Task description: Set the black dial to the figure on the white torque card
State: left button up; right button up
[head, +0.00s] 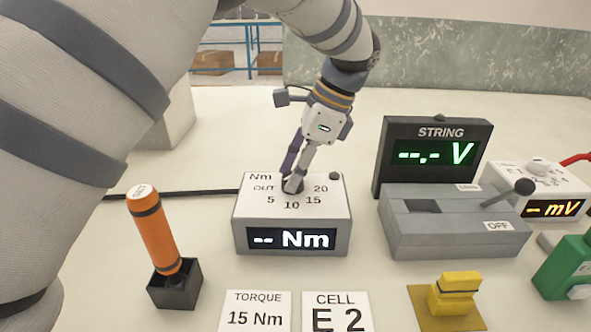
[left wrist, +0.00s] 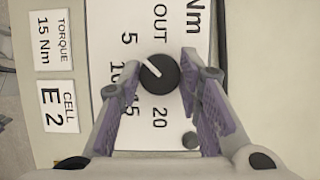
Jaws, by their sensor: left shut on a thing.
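The black dial (left wrist: 160,74) is on top of a grey Nm box (head: 292,239), with figures OUT, 5, 10, 15 and 20 around it. The box display reads "-- Nm". The white torque card (head: 254,312) reads 15 Nm and lies in front of the box; it also shows in the left wrist view (left wrist: 50,42). My left gripper (head: 291,185) comes down from above with its fingers on both sides of the dial, shut on it. In the head view the fingers mostly hide the dial.
An orange tool (head: 154,232) stands in a black holder (head: 176,289) left of the box. The CELL E 2 card (head: 338,313) lies beside the torque card. A STRING voltage display (head: 437,130), a lever box (head: 440,240) marked OFF and a yellow block (head: 454,295) are to the right.

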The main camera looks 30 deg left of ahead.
pick_arm(q)
jog(key=shift+n, duration=0.3)
jog(key=n+g+h, duration=0.1)
jog(key=n, duration=0.2)
jog(key=shift+w+n, duration=0.1)
jog(key=shift+n, duration=0.3)
jog(key=n+h, duration=0.1)
jog(key=n, duration=0.3)
jog(key=shift+a+n+g+h, duration=0.2)
jog(key=shift+n+g+h, duration=0.1)
jog(key=shift+g+h, duration=0.1)
jog(key=n+h, duration=0.2)
jog(key=n, duration=0.3)
jog(key=shift+a, duration=0.1)
jog(key=shift+n+h, duration=0.6)
jog(key=shift+n, duration=1.4)
jog(key=o, duration=1.1)
jog(key=shift+o, duration=0.2)
